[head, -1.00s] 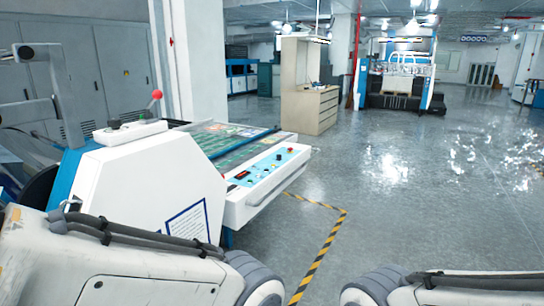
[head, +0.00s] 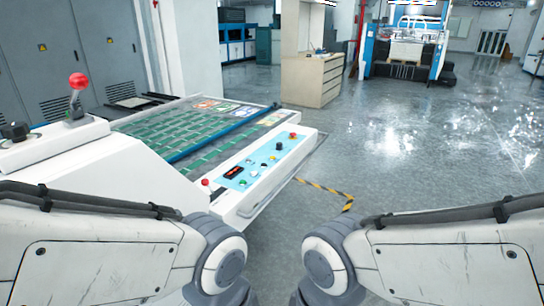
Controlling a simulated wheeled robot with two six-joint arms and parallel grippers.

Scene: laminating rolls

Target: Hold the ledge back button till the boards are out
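A white laminating machine (head: 100,158) stands at the left in the head view. Its blue control panel (head: 262,160) faces up along the near right edge and carries a small red display and several coloured buttons and knobs. I cannot tell which button is the ledge back one. Green printed boards or sheets (head: 170,132) lie on the machine's bed behind the panel, with other coloured prints (head: 230,108) at the far end. Both my arms show at the bottom, below and in front of the machine. Neither gripper is visible.
A red-knobbed lever (head: 77,95) stands up on the machine's left part. Yellow-black floor tape (head: 325,190) runs by its right side. A beige drawer cabinet (head: 312,80) and a blue-white machine (head: 405,50) stand farther back. The floor at right is clear.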

